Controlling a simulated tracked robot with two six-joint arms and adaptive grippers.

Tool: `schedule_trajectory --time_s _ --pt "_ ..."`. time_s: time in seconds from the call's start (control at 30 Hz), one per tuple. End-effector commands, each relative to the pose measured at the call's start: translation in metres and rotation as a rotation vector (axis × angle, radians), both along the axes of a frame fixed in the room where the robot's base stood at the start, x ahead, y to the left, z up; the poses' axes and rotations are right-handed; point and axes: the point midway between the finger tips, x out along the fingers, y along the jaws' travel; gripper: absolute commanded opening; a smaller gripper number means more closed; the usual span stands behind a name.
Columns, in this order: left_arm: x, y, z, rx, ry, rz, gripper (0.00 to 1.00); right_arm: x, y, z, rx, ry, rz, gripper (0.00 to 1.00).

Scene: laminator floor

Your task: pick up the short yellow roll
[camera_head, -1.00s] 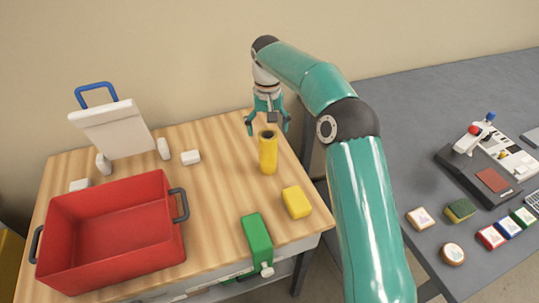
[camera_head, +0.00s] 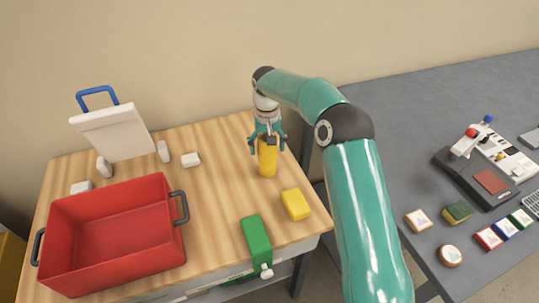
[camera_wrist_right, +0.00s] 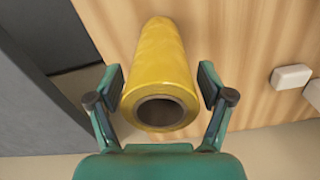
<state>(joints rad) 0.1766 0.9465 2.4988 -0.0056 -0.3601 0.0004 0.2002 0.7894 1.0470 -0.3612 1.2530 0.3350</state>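The short yellow roll (camera_head: 267,163) stands upright on the wooden table, with a dark hole in its top end. My right gripper (camera_head: 267,148) is open at the top of the roll, with a finger on each side. In the right wrist view the roll (camera_wrist_right: 162,70) lies between the two open fingers (camera_wrist_right: 162,88), and gaps show on both sides. My left gripper is not in view.
A red bin (camera_head: 65,270) stands at the left. A white block (camera_head: 190,160) lies left of the roll. A grey desk (camera_head: 420,120) is at the right.

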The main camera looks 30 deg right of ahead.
Motion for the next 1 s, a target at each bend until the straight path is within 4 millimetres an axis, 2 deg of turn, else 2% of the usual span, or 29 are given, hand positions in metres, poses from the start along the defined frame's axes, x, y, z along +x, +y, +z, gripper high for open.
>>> schedule_trajectory --time_s 0.03,0.37,0.77,0.87,1.0 --pt "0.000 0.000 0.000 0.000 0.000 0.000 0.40 0.000 0.000 0.000 0.000 0.000 0.000 0.65" --pt "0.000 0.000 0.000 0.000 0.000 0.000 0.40 0.000 0.000 0.001 0.000 0.000 0.000 0.10" --pt "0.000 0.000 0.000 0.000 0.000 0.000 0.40 0.000 -0.001 0.007 -0.001 -0.002 -0.001 0.10" --pt "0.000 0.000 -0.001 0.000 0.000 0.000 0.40 0.001 -0.001 0.015 -0.001 -0.004 -0.002 0.10" --pt "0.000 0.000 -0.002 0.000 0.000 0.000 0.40 0.001 -0.001 0.035 -0.002 -0.006 -0.002 0.10"
